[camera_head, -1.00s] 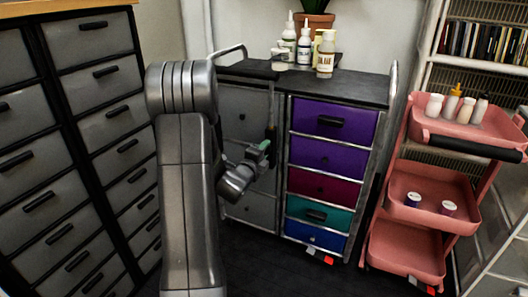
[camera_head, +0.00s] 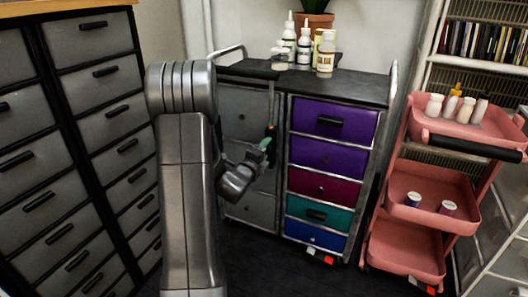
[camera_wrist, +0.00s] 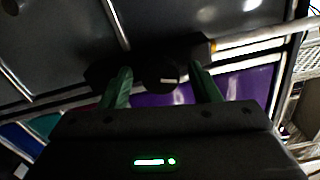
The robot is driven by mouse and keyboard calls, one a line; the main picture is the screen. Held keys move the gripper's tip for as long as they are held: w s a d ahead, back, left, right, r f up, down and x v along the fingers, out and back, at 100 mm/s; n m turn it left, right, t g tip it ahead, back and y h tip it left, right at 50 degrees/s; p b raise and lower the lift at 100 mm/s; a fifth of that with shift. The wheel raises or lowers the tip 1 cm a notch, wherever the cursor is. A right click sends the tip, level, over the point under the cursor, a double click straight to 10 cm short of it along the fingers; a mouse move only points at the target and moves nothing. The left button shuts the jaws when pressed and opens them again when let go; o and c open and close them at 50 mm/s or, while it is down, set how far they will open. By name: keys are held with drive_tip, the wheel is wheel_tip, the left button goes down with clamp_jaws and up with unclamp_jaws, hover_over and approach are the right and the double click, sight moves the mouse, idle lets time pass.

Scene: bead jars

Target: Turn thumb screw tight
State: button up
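In the wrist view, a dark round knob (camera_wrist: 163,78) with a short pale mark on its face sits on a black block, and it looks like the thumb screw. My gripper (camera_wrist: 161,82) has its two green fingers apart, one on each side of the knob. Dark gaps show between knob and fingers, so it looks open. In the head view, my gripper (camera_head: 266,143) is in front of the drawer cart's grey left part, beside a small black fitting (camera_head: 271,130). The knob itself cannot be made out there.
The drawer cart (camera_head: 384,92) has purple, magenta, teal and blue drawers just right of my gripper, with bottles (camera_head: 325,55) on top. A pink trolley (camera_head: 408,222) stands to the right. Grey drawers (camera_head: 90,75) stand at the left. Dark floor lies between.

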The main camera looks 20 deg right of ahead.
drive_tip(key=p+v, duration=0.2)
drive_tip(key=v, duration=1.2)
drive_tip(key=shift+d, duration=0.1)
drive_tip(key=b+x, duration=0.2)
drive_tip(key=x, duration=1.1)
drive_tip(key=shift+w+d, duration=0.3)
drive_tip(key=shift+a, duration=0.1)
